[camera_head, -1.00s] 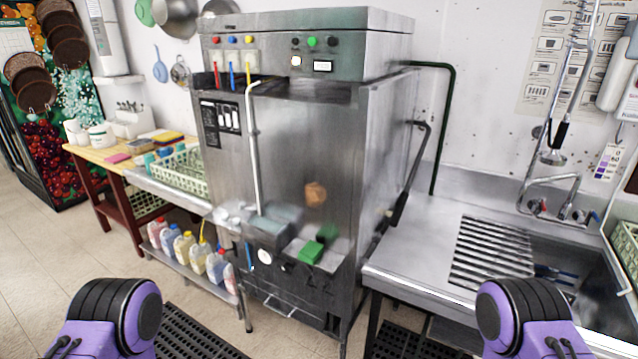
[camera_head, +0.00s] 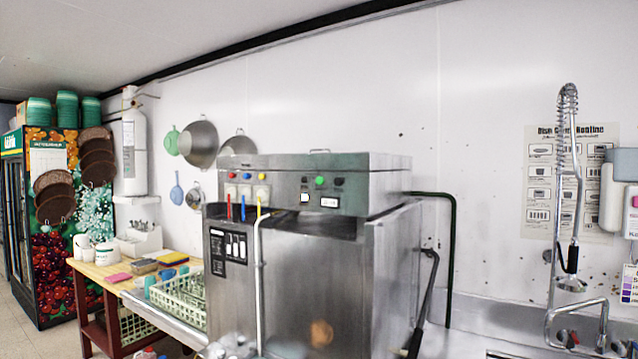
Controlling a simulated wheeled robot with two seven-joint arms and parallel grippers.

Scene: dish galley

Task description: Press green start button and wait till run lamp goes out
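The steel dishwashing machine (camera_head: 290,290) stands in the middle of the view, its lower part cut off by the frame. On its upper control panel (camera_head: 270,190) sits the green button (camera_head: 320,181), between two dark buttons. Below them are a small pale, lit-looking square lamp (camera_head: 305,198) and a white display or label (camera_head: 329,202); I cannot read which is the run lamp. Red, blue and yellow knobs sit on the panel's left part. Neither of my grippers is in view.
A wooden table (camera_head: 100,268) with sponges and tubs, and a green crate (camera_head: 178,300), stand left of the machine. A steel sink counter with a spray tap (camera_head: 571,282) is at right. Pans hang on the wall behind. A drinks fridge (camera_head: 50,260) is at far left.

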